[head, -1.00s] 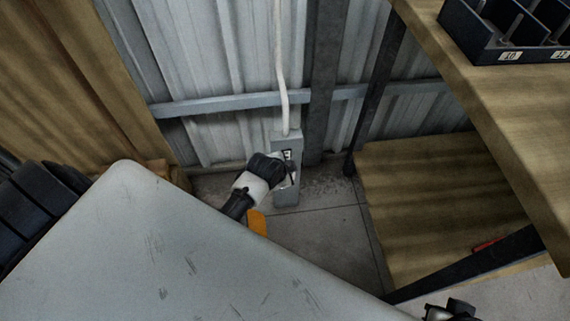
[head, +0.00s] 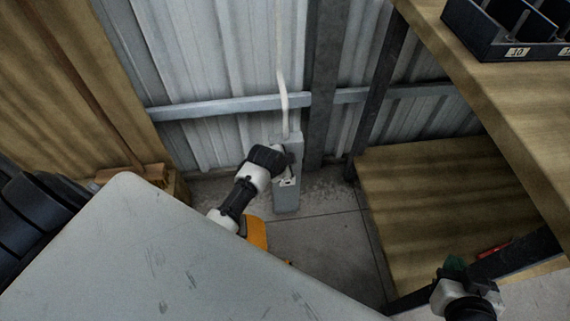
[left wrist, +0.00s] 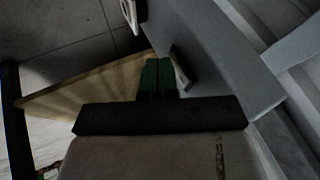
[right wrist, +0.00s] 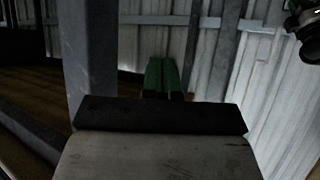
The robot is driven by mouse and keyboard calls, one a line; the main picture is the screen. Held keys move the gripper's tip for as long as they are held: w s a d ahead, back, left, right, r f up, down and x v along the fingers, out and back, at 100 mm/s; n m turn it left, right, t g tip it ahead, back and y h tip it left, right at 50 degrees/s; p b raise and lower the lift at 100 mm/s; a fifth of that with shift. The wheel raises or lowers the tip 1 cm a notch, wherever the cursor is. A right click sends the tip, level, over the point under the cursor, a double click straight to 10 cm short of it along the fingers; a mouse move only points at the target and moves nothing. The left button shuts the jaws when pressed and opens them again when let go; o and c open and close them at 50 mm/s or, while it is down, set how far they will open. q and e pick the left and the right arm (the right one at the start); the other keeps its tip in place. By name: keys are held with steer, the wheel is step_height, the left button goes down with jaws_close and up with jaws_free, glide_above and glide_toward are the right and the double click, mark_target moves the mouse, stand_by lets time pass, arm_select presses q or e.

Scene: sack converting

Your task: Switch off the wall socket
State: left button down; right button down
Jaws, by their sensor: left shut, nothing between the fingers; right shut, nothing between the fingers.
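The wall socket is a narrow grey box (head: 286,202) low on the corrugated wall, with a white conduit (head: 281,60) running up from it. My left gripper (head: 284,156) is at the upper part of its front and hides that part; a small light fitting shows below. In the left wrist view the shut green fingers (left wrist: 158,76) are beside a pale raised piece (left wrist: 181,69) on the grey box (left wrist: 225,65); I cannot tell whether they touch it. My right gripper (head: 453,266) is away at the lower right; its green fingers (right wrist: 162,76) are shut and empty.
A wooden bench (head: 500,80) with a dark divided bin (head: 490,48) stands at the right, above a low wooden shelf (head: 430,190). Dark posts stand beside it. A grey surface (head: 180,260) fills the lower left. Bare floor (head: 335,240) lies below the socket.

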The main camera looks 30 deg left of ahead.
arm_select(q)
steer(key=shift+w+a+f+t+y+p, duration=0.15)
steer(key=shift+w+a+t+y+p, duration=0.15)
steer(key=shift+t+y+p, duration=0.35)
arm_select(e)
steer(key=s+f+g, duration=0.1)
steer(key=s+d+f+g, duration=0.1)
steer(key=s, duration=0.1)
steer(key=s+f+g+h, duration=0.1)
steer(key=g, duration=0.1)
steer(key=shift+s+d, duration=0.3)
steer(key=shift+d, duration=0.1)
